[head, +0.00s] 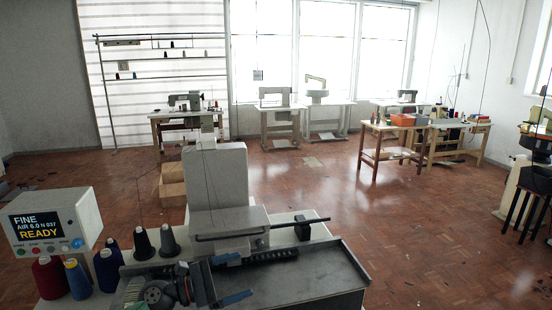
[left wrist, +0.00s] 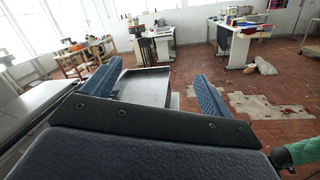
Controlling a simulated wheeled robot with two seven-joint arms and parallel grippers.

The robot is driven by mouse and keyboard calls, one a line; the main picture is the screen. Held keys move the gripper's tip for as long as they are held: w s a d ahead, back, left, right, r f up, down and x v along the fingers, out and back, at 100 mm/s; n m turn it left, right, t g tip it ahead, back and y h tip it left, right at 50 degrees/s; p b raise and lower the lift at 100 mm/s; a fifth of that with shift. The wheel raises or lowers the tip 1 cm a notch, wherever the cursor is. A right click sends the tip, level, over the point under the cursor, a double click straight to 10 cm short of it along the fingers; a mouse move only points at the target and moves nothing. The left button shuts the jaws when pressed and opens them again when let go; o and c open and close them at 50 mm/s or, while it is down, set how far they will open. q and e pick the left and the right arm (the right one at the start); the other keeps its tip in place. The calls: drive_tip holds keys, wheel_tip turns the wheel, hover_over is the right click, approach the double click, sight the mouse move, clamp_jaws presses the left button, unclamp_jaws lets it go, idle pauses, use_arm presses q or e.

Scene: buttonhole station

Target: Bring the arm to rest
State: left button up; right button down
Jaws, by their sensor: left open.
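My left gripper (head: 243,276) is over the grey metal tray (head: 335,268) at the front of the buttonhole machine (head: 218,185). Its two blue fingers stand apart with nothing between them. In the left wrist view the open left gripper (left wrist: 160,82) shows both ribbed blue fingers, with the tray (left wrist: 146,88) beyond and between them. I cannot tell whether the fingers touch the tray. My right gripper is in neither view.
A control box (head: 55,222) reading "READY" stands at the left. Dark thread cones (head: 144,243) and red and blue spools (head: 48,277) stand close to my left arm. Open brick-coloured floor lies beyond.

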use_arm(q)
drive_tip(key=s+a+f+m+t+y, duration=0.2)
drive_tip(key=a+f+m+t+y, duration=0.3)
drive_tip(key=m, duration=0.6)
drive_tip(key=s+a+f+m+t+y, duration=0.25)
drive_tip(key=m+y, duration=0.45)
drive_tip(key=m, duration=0.4)
drive_tip(key=s+a+f+m+t+y, duration=0.1)
drive_tip(key=a+f+m+t+y, duration=0.4)
drive_tip(key=m, duration=0.6)
drive_tip(key=s+d+f+n+g, duration=0.1)
drive_tip(key=s+f+n+g, duration=0.65)
drive_tip(key=s, duration=0.55)
drive_tip(key=s+f+n+g, duration=0.6)
drive_tip(key=s+f+g, duration=0.15)
drive_tip(key=s, duration=0.55)
wheel_tip(320, 180, down, 26)
drive_tip(key=w+d+g, duration=0.1)
drive_tip(key=d+g, duration=0.1)
drive_tip(key=s+f, duration=0.3)
drive_tip(key=f, duration=0.7)
drive_tip(key=s+f, duration=0.4)
drive_tip(key=f, duration=0.6)
drive_tip(key=shift+d, duration=0.3)
